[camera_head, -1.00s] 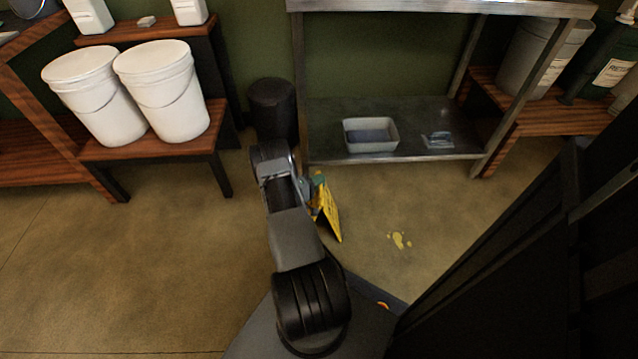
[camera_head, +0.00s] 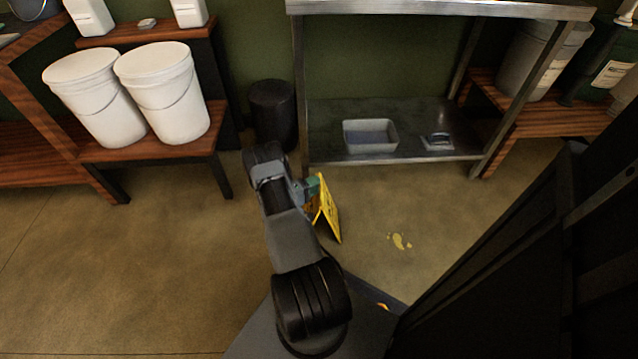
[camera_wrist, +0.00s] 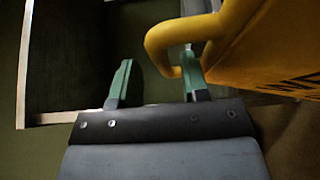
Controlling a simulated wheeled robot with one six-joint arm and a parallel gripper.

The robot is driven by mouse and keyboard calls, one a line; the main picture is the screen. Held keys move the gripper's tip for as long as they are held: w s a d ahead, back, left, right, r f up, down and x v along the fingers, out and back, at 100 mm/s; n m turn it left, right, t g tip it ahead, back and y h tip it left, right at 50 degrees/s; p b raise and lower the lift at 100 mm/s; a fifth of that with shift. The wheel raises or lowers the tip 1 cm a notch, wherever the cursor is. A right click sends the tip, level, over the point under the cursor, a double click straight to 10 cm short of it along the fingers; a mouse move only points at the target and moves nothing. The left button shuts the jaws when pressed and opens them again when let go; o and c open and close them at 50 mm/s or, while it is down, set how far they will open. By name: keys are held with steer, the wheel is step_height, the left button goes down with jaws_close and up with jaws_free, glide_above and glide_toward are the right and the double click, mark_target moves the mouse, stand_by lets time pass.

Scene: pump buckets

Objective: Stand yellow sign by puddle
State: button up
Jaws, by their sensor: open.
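The yellow sign (camera_head: 330,212) stands on the floor in the head view, just right of my arm and partly hidden by it. A small yellow puddle (camera_head: 399,241) lies on the floor to the right of the sign, apart from it. My gripper (camera_wrist: 157,66) is open, with its two green fingers spread in the wrist view. The sign also fills the upper right of the wrist view (camera_wrist: 265,55). Its bent yellow top bar reaches across near the right fingertip; I cannot tell if they touch. In the head view my gripper is mostly hidden beside the sign.
A metal shelf unit (camera_head: 420,156) with a grey tub (camera_head: 370,148) stands behind the sign and puddle. A black bin (camera_head: 272,105) is left of it. Two white buckets (camera_head: 165,95) stand on a wooden bench. The floor around the puddle is clear.

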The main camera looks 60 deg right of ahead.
steer(key=p+v, duration=0.2)
steer(key=v, duration=0.8)
steer(key=w+a+r+y, duration=0.1)
steer(key=a+r+y, duration=0.4)
steer(key=r, duration=0.5)
steer(key=w+a+r+y, duration=0.1)
steer(key=a+r+y, duration=0.2)
steer(key=a+r, duration=0.5)
steer(key=s+a+r+n+t+y, duration=0.2)
steer(key=s+a+r+t+y, duration=0.2)
steer(key=a+r, duration=0.3)
steer(key=s+a+r+n+t+y, duration=0.3)
steer(key=a+r+t, duration=0.3)
steer(key=a, duration=0.6)
step_height(320, 180, up, 3)
steer(key=shift+s+a+f+y, duration=0.2)
steer(key=shift+s+a+y, duration=0.15)
steer(key=shift+y, duration=0.35)
steer(key=shift+r, duration=0.15)
